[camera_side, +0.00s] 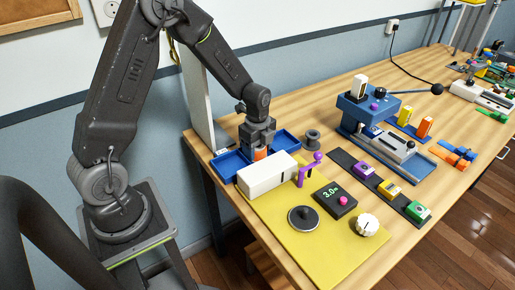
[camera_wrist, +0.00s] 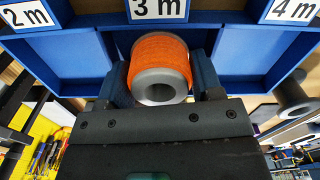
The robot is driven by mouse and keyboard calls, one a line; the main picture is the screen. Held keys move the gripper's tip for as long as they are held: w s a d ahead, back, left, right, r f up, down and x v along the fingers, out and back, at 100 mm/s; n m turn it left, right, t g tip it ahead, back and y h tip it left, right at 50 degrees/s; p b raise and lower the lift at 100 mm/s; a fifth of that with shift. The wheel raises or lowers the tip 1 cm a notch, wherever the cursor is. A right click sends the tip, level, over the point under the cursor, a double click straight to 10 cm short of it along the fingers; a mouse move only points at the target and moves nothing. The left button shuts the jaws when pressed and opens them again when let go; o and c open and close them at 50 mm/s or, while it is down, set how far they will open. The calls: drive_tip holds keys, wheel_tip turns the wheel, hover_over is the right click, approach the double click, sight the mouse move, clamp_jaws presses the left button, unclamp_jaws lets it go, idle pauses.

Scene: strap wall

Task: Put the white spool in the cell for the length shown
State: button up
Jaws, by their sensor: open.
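A spool with a pale grey-white core, wound with orange strap (camera_wrist: 160,60), is in the cell marked 3 m in the wrist view. In the side view its orange winding (camera_side: 261,154) shows just below my gripper (camera_side: 259,146). My gripper is open, with its fingers on either side of the spool in the wrist view (camera_wrist: 160,88). The blue cell tray (camera_side: 230,163) has cells labelled 2 m, 3 m (camera_wrist: 158,8) and 4 m. The black display (camera_side: 334,198) reads 3.0 m. I cannot tell whether the fingers touch the spool.
A white box-shaped device (camera_side: 266,175) with a purple crank (camera_side: 309,170) stands close in front of the tray. A grey spool (camera_side: 312,139) stands right of the tray. A blue press (camera_side: 375,110) is farther right. The yellow mat (camera_side: 310,255) has free room at its front.

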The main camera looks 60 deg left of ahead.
wheel_tip(320, 180, up, 12)
drive_tip(key=s+d+r+n+t, duration=0.2)
drive_tip(key=s+d+r+n, duration=0.3)
drive_tip(key=s+n, duration=0.3)
drive_tip(key=s+d+r+n+t, duration=0.3)
drive_tip(key=s+r+n, duration=0.3)
drive_tip(key=s, duration=0.5)
drive_tip(key=shift+d+r+n+t, duration=0.3)
drive_tip(key=shift+d+n, duration=0.6)
drive_tip(key=shift+n, duration=0.2)
